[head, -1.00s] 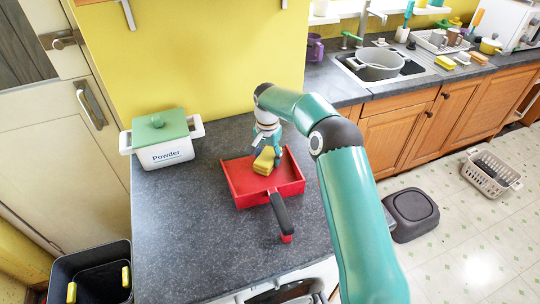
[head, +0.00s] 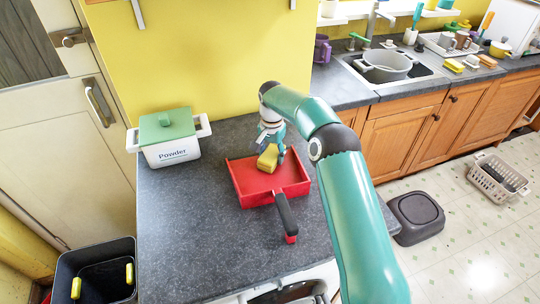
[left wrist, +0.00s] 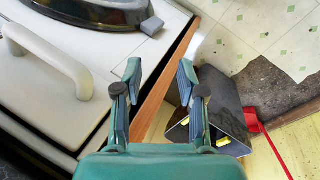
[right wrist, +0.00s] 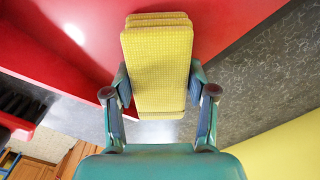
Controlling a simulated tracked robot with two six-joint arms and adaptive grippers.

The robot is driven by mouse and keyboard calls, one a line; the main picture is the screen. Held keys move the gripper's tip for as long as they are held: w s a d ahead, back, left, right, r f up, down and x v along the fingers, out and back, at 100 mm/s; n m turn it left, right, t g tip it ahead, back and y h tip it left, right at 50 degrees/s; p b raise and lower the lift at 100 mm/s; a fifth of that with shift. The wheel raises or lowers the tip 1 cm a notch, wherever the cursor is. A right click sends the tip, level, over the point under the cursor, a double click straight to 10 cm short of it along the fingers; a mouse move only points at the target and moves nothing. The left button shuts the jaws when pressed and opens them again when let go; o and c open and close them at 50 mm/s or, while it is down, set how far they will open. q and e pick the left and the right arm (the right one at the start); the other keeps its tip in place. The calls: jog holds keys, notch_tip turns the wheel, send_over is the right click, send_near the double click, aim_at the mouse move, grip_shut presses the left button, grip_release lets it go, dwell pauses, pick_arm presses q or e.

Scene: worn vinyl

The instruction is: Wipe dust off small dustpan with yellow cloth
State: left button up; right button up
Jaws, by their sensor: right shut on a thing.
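The red dustpan (head: 243,184) lies on the dark countertop with its black handle (head: 285,212) toward the front edge. It fills the upper part of the right wrist view (right wrist: 225,20). My right gripper (head: 270,150) is shut on the folded yellow cloth (head: 267,158), at the dustpan's far side. In the right wrist view the cloth (right wrist: 158,70) is between the fingers, its far end over the red pan; I cannot tell whether it touches. No dust can be made out. My left gripper (left wrist: 160,95) is open and empty in the left wrist view, and out of the head view.
The counter (head: 190,230) in front is clear. A sink with a grey pot (head: 385,66) is at the back right. A dark bin (head: 105,262) stands at the lower left.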

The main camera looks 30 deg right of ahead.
aim_at(276, 160)
jog(key=shift+s+a+f+b, duration=0.1)
jog(key=shift+s+f+b, duration=0.1)
jog(key=shift+s+b, duration=1.15)
jog(key=shift+s+a+r+b, duration=0.1)
jog(key=shift+s+r+b, duration=0.05)
jog(key=shift+s+b, duration=0.15)
jog(key=shift+s+b, duration=0.35)
jog(key=shift+b, duration=0.2)
jog(key=shift+s+a+f+b, duration=0.1)
jog(key=shift+s+f+b, duration=0.1)
jog(key=shift+s+b, duration=0.6)
jog(key=shift+s+a+r+b, duration=0.1)
jog(key=shift+s+r+b, duration=0.1)
jog(key=shift+s+b, duration=0.75)
jog(key=shift+s, duration=0.15)
jog(key=shift+r, duration=0.15)
notch_tip(276, 160, up, 7)
jog(key=p, duration=0.6)
